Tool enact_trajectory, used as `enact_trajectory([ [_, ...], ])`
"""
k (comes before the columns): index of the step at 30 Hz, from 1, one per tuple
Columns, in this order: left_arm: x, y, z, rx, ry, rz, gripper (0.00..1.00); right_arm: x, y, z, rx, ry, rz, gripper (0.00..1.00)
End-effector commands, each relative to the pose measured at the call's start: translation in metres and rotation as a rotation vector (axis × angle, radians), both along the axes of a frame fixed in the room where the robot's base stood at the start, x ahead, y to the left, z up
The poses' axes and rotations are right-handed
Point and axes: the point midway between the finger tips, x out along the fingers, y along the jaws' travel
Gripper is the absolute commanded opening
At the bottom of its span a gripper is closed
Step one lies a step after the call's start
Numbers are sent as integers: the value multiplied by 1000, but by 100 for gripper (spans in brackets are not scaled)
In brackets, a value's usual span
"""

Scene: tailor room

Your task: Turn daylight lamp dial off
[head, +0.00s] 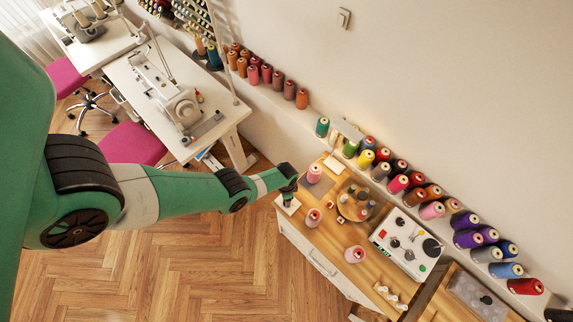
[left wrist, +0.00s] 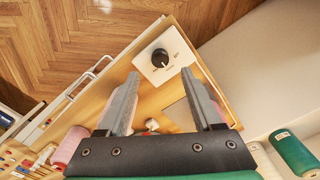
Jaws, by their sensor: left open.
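A black round dial (left wrist: 160,57) sits on a white square plate (left wrist: 176,47) near the corner of the wooden worktop, with small markings around it that are too small to read. In the head view the plate (head: 291,208) shows at the worktop's left end, and my gripper hides the dial. My left gripper (head: 288,197) is above the plate. In the left wrist view the left gripper (left wrist: 159,80) is open and empty, its two fingers apart, with the dial beyond the gap between the tips. No lamp is clearly recognisable. My right gripper is not in view.
On the worktop (head: 325,240) stand pink spools (head: 314,173), a round wooden tray (head: 345,207) and a white control box (head: 403,262). Thread cones (head: 415,180) line the wall ledge. A sewing machine table (head: 215,130) stands behind, beyond open floor (head: 190,260).

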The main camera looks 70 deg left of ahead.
Motion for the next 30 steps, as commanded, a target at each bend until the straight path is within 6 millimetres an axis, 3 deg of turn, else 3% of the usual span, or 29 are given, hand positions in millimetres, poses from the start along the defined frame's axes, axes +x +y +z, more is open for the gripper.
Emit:
enact_trajectory([
  [1, 0, 0, -23, 0, 0, 0, 67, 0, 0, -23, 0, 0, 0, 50],
  [3, 0, 0, -37, 0, -1, 0, 67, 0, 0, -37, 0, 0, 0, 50],
  [9, 1, 0, -65, 0, -1, 0, 67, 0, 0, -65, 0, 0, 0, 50],
  [20, 0, 0, -66, 0, -1, 0, 67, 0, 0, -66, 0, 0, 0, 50],
  [30, 0, 0, -67, 0, -1, 0, 6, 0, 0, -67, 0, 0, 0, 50],
])
